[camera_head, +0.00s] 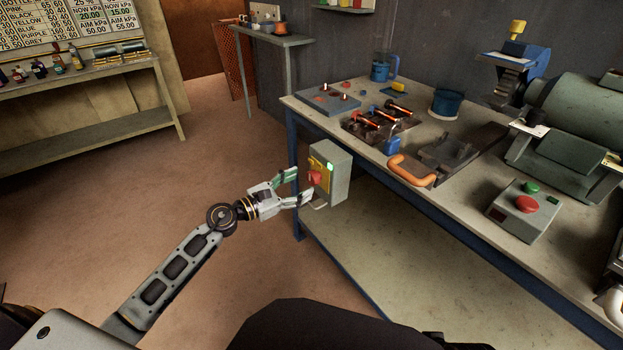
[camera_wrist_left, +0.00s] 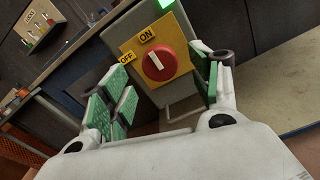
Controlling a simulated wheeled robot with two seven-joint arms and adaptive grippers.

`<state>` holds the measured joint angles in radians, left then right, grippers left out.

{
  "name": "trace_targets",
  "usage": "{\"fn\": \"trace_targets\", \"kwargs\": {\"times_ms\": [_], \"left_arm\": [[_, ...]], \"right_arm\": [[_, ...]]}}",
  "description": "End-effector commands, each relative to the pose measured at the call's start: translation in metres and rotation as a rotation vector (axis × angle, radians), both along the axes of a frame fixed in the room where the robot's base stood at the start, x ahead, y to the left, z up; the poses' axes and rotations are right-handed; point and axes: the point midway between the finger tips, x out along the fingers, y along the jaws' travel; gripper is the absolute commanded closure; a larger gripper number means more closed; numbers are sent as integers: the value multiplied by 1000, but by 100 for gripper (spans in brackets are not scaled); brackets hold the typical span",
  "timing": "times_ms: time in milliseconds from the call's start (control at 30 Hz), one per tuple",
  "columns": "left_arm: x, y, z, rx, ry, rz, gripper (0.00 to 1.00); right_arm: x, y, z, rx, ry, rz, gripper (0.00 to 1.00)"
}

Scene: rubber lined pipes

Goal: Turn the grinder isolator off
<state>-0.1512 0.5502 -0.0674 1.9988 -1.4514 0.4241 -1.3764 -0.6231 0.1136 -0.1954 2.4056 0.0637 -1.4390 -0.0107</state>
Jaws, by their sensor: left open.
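The grinder isolator (camera_head: 334,183) is a grey box with a yellow plate and a red rotary knob (camera_head: 315,177), fixed at the front left of the bench. In the left wrist view, the red knob (camera_wrist_left: 159,63) has a white mark that tilts a little left of upright, between the OFF label (camera_wrist_left: 127,57) and the ON label (camera_wrist_left: 146,36). A green lamp (camera_wrist_left: 166,4) on the box is lit. My left gripper (camera_head: 300,186) is open in front of the knob, its green-padded fingers to either side and apart from it. My right gripper is not in view.
The workbench (camera_head: 459,253) carries a grey box with a red button (camera_head: 527,204), an orange handle (camera_head: 411,168), a blue tub (camera_head: 446,104) and a grinder machine (camera_head: 580,110). The floor left of the bench is clear.

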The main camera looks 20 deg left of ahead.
Motion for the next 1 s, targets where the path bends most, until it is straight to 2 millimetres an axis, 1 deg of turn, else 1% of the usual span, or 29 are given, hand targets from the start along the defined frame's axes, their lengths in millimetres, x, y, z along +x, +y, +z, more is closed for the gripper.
{"fn": "trace_targets", "kwargs": {"times_ms": [300,600,1000], "left_arm": [[20,-15,1,0,-2,1,37],[36,-27,1,-1,-1,1,37],[39,-31,0,0,0,0,37]], "right_arm": [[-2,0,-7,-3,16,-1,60],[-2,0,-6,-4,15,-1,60],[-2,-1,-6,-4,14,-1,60]]}}
